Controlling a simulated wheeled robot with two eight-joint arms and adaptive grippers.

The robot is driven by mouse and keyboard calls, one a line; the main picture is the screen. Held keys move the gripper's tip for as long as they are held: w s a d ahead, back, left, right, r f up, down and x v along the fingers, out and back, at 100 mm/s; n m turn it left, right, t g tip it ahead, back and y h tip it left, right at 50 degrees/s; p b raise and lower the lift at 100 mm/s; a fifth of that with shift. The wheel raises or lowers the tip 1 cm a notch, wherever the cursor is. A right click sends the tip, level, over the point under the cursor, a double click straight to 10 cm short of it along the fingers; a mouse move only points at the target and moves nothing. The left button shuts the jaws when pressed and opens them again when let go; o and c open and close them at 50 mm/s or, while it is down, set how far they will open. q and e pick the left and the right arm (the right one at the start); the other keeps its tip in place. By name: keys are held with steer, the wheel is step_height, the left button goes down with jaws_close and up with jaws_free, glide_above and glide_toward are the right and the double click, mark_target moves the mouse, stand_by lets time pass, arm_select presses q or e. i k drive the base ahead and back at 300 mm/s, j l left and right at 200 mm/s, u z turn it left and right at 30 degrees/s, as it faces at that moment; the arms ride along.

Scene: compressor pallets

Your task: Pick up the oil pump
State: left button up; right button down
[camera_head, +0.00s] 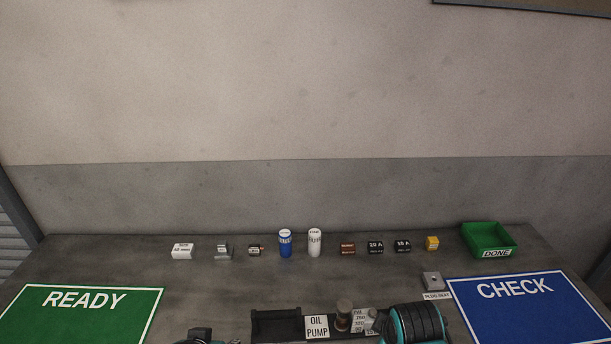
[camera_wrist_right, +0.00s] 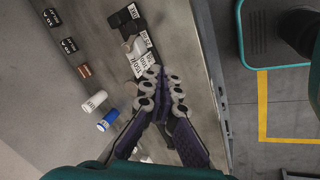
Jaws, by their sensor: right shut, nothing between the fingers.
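Several small parts, including a blue can (camera_head: 285,244) and a white can (camera_head: 315,243), line the back. A green DONE bin (camera_head: 489,254) stands back right. The green READY mat (camera_head: 84,318) lies left, the blue CHECK mat (camera_head: 520,305) right. A grey block (camera_head: 432,282) sits between.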

mark_target(284, 326)
steer(key=l+z, duration=0.15)
steer(key=l, duration=0.25)
steer(key=i+l+z, duration=0.1)
steer(key=l, duration=0.3)
steer(key=i+l+z, duration=0.15)
steer(key=l, duration=0.25)
steer(key=i+l+z, duration=0.15)
steer(key=l, duration=0.2)
